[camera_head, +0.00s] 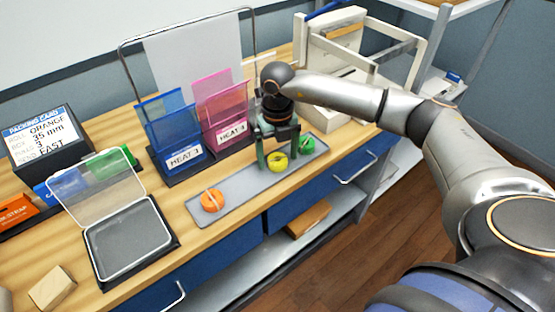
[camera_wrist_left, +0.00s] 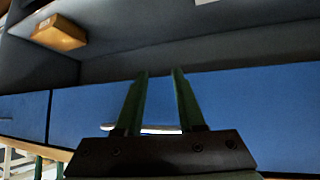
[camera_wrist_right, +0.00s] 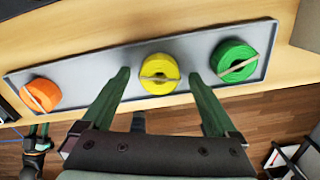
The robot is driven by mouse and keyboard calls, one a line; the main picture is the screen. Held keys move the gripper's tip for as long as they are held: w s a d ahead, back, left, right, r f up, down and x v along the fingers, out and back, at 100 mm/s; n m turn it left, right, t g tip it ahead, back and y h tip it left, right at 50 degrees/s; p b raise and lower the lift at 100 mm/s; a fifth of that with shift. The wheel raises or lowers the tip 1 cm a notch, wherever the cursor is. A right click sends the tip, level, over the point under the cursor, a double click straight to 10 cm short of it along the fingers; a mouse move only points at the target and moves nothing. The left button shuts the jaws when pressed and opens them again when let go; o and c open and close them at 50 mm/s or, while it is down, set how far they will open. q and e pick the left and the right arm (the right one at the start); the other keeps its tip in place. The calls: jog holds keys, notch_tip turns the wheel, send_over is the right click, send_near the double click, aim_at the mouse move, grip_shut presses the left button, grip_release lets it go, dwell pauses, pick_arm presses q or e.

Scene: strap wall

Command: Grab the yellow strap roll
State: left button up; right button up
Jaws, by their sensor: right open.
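The yellow strap roll (camera_head: 277,162) lies on a grey tray (camera_head: 240,186) between an orange roll (camera_head: 211,200) and a green roll (camera_head: 308,143). My right gripper (camera_head: 278,155) points down over it, open and empty. In the right wrist view the yellow roll (camera_wrist_right: 159,74), with a pale band across it, lies between and just beyond the fingertips (camera_wrist_right: 159,74). Whether the fingers reach down beside it, I cannot tell.
Behind the tray stand a blue holder (camera_head: 172,135) and a pink holder (camera_head: 224,112), close to my right gripper. A clear-lidded box (camera_head: 127,240) is at the left. A white frame machine (camera_head: 330,75) stands behind at the right. A drawer handle (camera_head: 356,168) juts out in front.

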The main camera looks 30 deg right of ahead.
jog(key=c, duration=1.4)
